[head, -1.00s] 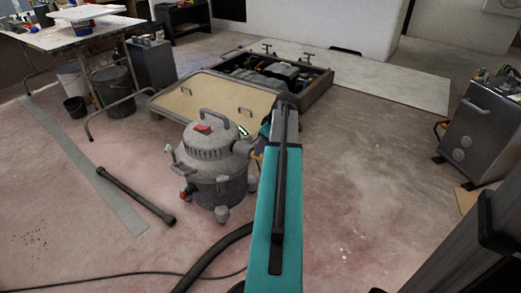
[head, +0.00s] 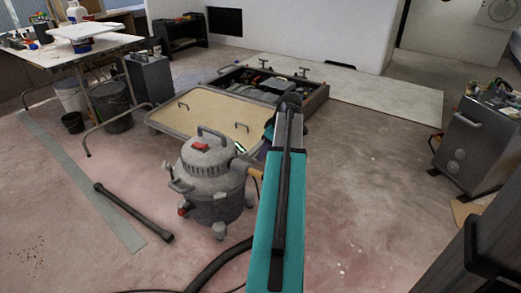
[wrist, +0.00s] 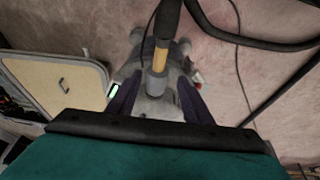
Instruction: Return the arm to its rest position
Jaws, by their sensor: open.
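My arm (head: 278,205), a teal link with a black strip, reaches forward from the bottom centre of the head view. My gripper (wrist: 158,92) shows in the wrist view as two dark purple fingers spread apart, open, with nothing held between them. Beyond the fingers is the grey shop vacuum (wrist: 150,108) with its hose fitting. In the head view the vacuum (head: 210,185) stands on the floor just left of my arm. There my gripper is mostly hidden behind the arm's far end; I cannot tell its exact distance from the vacuum.
A black hose (head: 215,262) curves behind my arm. A dark tube (head: 133,212) lies on the floor at left. A beige hatch panel (head: 212,108) lies beside an open floor box (head: 270,84). A cluttered table (head: 90,50) is at left, a grey cabinet (head: 475,140) at right. Floor right of my arm is clear.

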